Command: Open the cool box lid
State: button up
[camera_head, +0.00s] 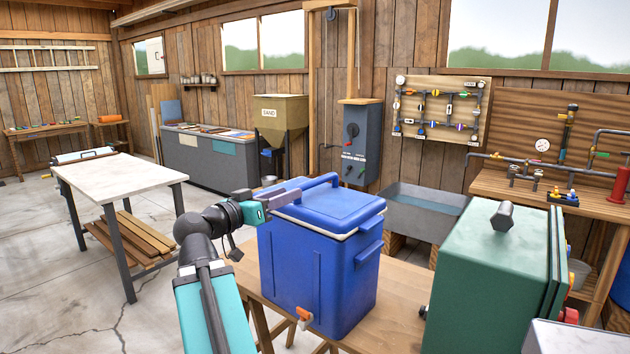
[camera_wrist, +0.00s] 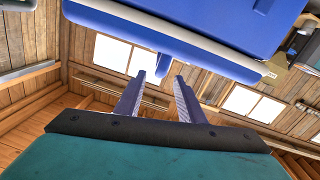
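The blue cool box (camera_head: 312,268) stands upright on a wooden stand. Its blue lid (camera_head: 335,206) looks shut, with a pale band along the rim below it and a raised blue bar handle (camera_head: 303,187) along its far-left side. An orange tap (camera_head: 304,314) sits low on the front. My gripper (camera_head: 292,196) is at the lid's left edge, pointing toward it. In the wrist view my gripper (camera_wrist: 158,82) has its two fingers apart with nothing held between them. The blue box (camera_wrist: 200,28) fills the top there, and a blue projecting part shows just beyond the fingertips. Contact cannot be told.
A green metal cabinet (camera_head: 487,270) stands close on the right. A grey trough (camera_head: 420,213) lies behind the box. A pale-topped table (camera_head: 122,174) is to the left, with clear concrete floor around it. A sand hopper (camera_head: 280,120) stands behind.

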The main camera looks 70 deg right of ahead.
aim_at(314, 183)
jog(key=shift+p+x, duration=1.9)
jog(key=p+x, duration=0.1)
jog(key=x, duration=0.1)
jog(key=shift+s+d+r, duration=0.1)
jog(key=shift+d+r, duration=0.05)
jog(key=shift+d, duration=0.2)
jog(key=shift+d+p, duration=0.1)
jog(key=shift+p, duration=0.45)
jog(key=d+p, duration=0.1)
jog(key=p, duration=0.3)
jog(key=shift+s, duration=0.15)
jog(key=p, duration=0.3)
jog(key=d+p, duration=0.1)
jog(key=p, duration=0.2)
jog(key=shift+s+d, duration=0.1)
jog(key=shift+s, duration=0.15)
jog(key=p+x, duration=0.2)
jog(key=shift+p, duration=0.3)
jog(key=shift+s+d+p, duration=0.15)
jog(key=shift+d+p, duration=0.2)
jog(key=shift+p, duration=0.05)
